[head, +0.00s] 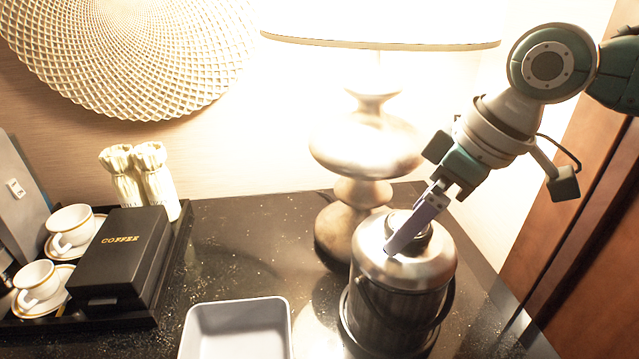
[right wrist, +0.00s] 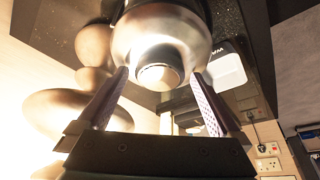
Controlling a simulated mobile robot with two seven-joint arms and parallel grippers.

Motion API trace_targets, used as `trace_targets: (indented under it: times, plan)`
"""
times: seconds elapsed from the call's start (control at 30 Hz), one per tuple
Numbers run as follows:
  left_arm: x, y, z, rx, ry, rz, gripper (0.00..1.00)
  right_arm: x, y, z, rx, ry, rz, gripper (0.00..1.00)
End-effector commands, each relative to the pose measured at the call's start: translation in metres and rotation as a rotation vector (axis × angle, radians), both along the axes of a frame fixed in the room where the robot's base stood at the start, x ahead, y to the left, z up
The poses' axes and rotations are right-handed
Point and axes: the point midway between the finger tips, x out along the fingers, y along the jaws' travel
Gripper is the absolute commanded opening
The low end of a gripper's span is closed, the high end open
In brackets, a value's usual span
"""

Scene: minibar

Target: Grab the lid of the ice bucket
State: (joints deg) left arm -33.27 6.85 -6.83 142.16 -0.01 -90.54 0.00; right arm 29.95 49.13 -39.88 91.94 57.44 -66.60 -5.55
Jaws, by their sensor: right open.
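The ice bucket (head: 388,318) stands upright on the dark counter, right of the lamp. Its shiny metal lid (head: 432,268) is on top, with a round knob in the middle. My right gripper (head: 408,240) reaches down at a slant from the upper right, its fingers at the knob. In the right wrist view my right gripper (right wrist: 160,73) is open, one finger on each side of the knob (right wrist: 158,76). I cannot tell whether a finger touches it. A finger hides part of the knob in the head view. My left gripper is not in view.
A lamp (head: 365,145) stands close behind the bucket on the left. A grey tray (head: 289,325) is at the front. The counter's middle is clear.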

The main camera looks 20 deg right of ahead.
Motion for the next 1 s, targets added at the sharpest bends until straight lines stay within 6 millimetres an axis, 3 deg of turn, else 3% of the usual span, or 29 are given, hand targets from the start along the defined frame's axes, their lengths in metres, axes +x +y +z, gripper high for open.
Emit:
trace_targets:
  times: [0.13, 0.9, 1.0]
  plan:
    - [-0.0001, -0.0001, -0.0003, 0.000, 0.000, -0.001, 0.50, 0.0000, 0.0000, 0.0003, 0.000, 0.000, 0.000, 0.95]
    - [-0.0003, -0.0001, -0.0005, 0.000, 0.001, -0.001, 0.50, -0.0001, -0.0001, 0.0007, 0.000, 0.000, 0.000, 0.09]
    - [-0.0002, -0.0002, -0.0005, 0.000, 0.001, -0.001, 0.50, 0.0002, -0.0001, 0.0011, 0.001, -0.002, 0.000, 0.08]
